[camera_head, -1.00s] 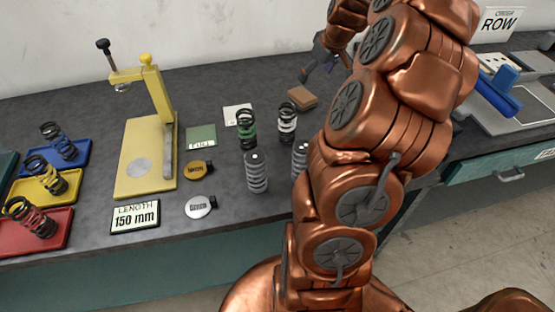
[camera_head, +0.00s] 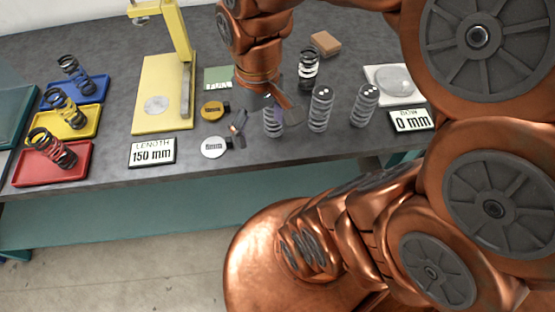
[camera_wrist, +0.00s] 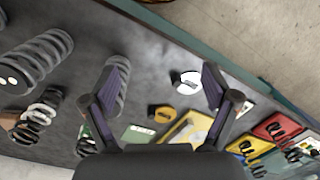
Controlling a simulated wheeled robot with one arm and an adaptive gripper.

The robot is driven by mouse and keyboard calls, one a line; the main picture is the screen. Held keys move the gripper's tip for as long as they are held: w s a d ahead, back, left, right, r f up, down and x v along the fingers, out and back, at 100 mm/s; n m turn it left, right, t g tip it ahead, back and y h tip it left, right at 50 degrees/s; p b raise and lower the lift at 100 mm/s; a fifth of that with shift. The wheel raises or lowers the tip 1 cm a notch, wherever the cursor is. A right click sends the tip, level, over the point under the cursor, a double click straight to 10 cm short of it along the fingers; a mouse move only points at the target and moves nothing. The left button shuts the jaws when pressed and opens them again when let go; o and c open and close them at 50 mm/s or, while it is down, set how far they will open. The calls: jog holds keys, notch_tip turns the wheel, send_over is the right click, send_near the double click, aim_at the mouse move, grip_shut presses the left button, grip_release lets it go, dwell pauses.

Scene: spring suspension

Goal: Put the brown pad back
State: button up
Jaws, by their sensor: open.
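The brown pad (camera_head: 325,43) is a small flat block lying on the dark table top, towards the back, behind the black-and-white spring (camera_head: 308,70). A brown block partly hidden by springs at the left edge of the wrist view (camera_wrist: 8,121) looks like the same pad. My gripper (camera_head: 264,118) is open and empty over the front middle of the table, well to the front left of the pad. In the wrist view my gripper (camera_wrist: 165,75) has its fingers spread, with a grey spring (camera_wrist: 116,88) behind the left finger.
Grey springs (camera_head: 320,108) stand near my gripper. A white round tag (camera_head: 214,147) and an orange one (camera_head: 214,110) lie left of it. The yellow press (camera_head: 155,95), coloured trays (camera_head: 62,165) and a white scale (camera_head: 375,72) stand farther out.

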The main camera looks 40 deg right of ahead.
jog(key=s+a+f+g, duration=0.1)
jog(key=s, duration=0.6)
jog(key=shift+s+a+f+m+h, duration=0.3)
jog(key=shift+s+a+f, duration=0.1)
jog(key=shift+r+p, duration=0.9)
